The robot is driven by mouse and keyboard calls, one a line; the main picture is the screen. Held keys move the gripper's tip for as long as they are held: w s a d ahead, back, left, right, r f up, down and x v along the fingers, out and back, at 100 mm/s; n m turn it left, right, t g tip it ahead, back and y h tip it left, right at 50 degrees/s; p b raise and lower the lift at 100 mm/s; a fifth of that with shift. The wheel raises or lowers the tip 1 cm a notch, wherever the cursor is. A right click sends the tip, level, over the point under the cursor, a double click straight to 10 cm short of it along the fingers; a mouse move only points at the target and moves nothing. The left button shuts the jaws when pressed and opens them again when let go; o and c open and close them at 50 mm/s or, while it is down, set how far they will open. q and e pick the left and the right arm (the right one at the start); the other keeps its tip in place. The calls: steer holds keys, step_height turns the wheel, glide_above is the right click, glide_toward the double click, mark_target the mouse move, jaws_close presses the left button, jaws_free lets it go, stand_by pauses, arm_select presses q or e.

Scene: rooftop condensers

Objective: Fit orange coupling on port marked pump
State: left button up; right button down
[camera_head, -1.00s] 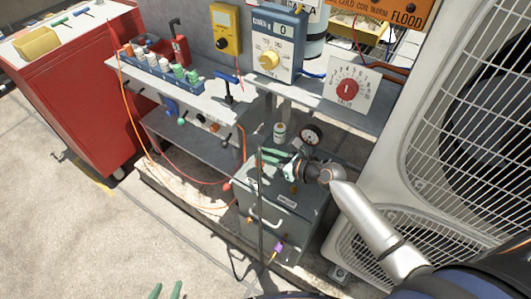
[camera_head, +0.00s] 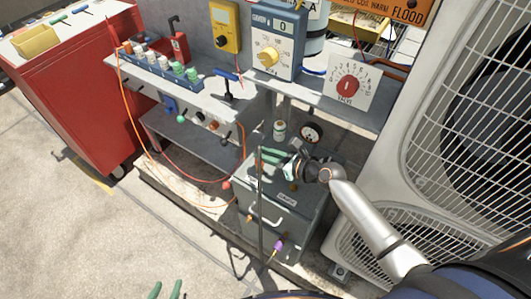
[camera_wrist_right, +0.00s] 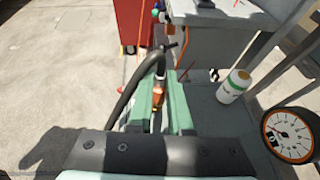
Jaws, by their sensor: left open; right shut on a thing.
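My right gripper (camera_head: 268,156) has green fingers and is above the grey cabinet in the head view. In the right wrist view its fingers (camera_wrist_right: 158,112) are shut on a small orange coupling (camera_wrist_right: 158,92), which is mostly hidden between them. A black hose (camera_wrist_right: 130,98) curves beside the fingers; in the head view a dark hose (camera_head: 261,205) hangs down past the cabinet front. Several coloured port fittings (camera_head: 198,117) line the bench's front panel. I cannot read which is marked pump. My left gripper (camera_head: 165,290) is open and empty over the floor at the bottom edge.
The grey cabinet (camera_head: 283,212) carries a round gauge (camera_head: 311,133) and a white-green can (camera_head: 279,130). The workbench (camera_head: 205,90) holds bottles and meters. A large condenser (camera_head: 410,150) closes off the right.

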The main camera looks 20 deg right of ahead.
steer(key=shift+f, duration=0.4)
stand_by(1.0)
steer(key=shift+f+b, duration=0.3)
steer(key=shift+f, duration=0.3)
stand_by(0.8)
steer(key=c, duration=0.8)
jaws_free()
steer(key=shift+o, duration=0.2)
step_height(320, 180, up, 8)
steer(key=p, duration=0.8)
steer(key=shift+f, duration=0.2)
